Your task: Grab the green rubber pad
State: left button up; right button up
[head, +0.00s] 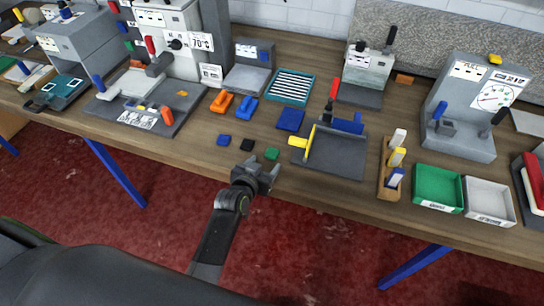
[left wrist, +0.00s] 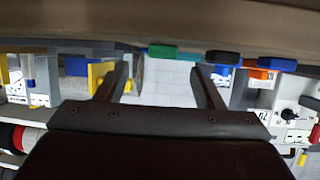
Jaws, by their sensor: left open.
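The green rubber pad (head: 272,153) lies flat near the front edge of the wooden bench, at the right end of a short row with a black pad (head: 247,145) and a blue pad (head: 223,140). My left gripper (head: 268,172) is open and empty, just in front of the bench edge and close to the green pad, apart from it. In the left wrist view, which looks upside down, the green pad (left wrist: 163,52) shows beyond and between the two open fingers (left wrist: 160,70). My right gripper is in neither view.
Right of the pad stands a dark grey tray-like fixture (head: 336,155) with a yellow handle (head: 300,142). Behind are orange (head: 222,102) and blue (head: 247,108) clamps and a blue square pad (head: 290,120). Green (head: 437,204) and white bins (head: 489,218) sit further right.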

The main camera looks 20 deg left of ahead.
aim_at(270, 156)
pick_arm(q)
jog(key=b+x, duration=0.3)
jog(key=x, duration=0.1)
jog(key=shift+w+a+f, duration=0.1)
jog(key=shift+a, duration=0.1)
jog(key=shift+w+d+f+b, duration=0.1)
jog(key=shift+w+b, duration=0.45)
jog(key=shift+b, duration=0.05)
jog(key=c, duration=1.1)
